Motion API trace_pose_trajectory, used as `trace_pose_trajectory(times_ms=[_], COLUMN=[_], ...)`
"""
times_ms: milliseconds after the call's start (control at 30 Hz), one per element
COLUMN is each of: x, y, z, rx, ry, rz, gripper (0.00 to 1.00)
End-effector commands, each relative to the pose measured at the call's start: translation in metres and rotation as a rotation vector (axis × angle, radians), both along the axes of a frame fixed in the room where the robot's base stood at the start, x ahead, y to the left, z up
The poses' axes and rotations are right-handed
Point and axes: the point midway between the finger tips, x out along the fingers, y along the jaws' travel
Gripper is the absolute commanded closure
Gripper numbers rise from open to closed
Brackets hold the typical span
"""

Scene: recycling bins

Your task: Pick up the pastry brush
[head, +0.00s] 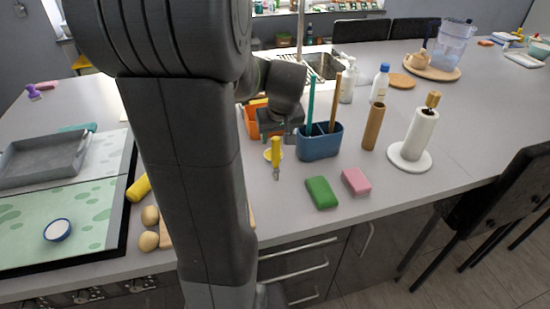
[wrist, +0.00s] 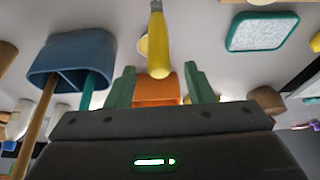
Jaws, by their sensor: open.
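A yellow-handled utensil with a grey metal tip, which appears to be the pastry brush (head: 275,150), is on the counter left of the blue holder. Its tip points toward the counter's front edge. It also shows in the wrist view (wrist: 159,48), lined up between the two fingers. My gripper (wrist: 160,70) is open, with a green finger on either side of the handle's line. In the head view my gripper (head: 291,133) is partly hidden by my arm, just behind the utensil.
A blue divided holder (head: 320,146) with upright sticks stands close on the right. An orange container (head: 250,123) is behind. A small yellow dish (head: 267,156) lies by the handle. A green sponge (head: 320,192) and pink sponge (head: 356,181) lie in front right.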

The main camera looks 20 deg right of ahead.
Motion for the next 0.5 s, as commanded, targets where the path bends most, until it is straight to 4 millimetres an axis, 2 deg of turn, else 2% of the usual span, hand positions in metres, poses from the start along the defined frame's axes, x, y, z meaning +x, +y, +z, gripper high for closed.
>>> trace_pose_trajectory(times_ms=[300, 500], x=[0.006, 0.011], y=[0.000, -0.001], z=[-0.039, -0.051], rx=[0.002, 0.000], ry=[0.005, 0.002], rz=[0.001, 0.000], gripper=[0.52, 0.52])
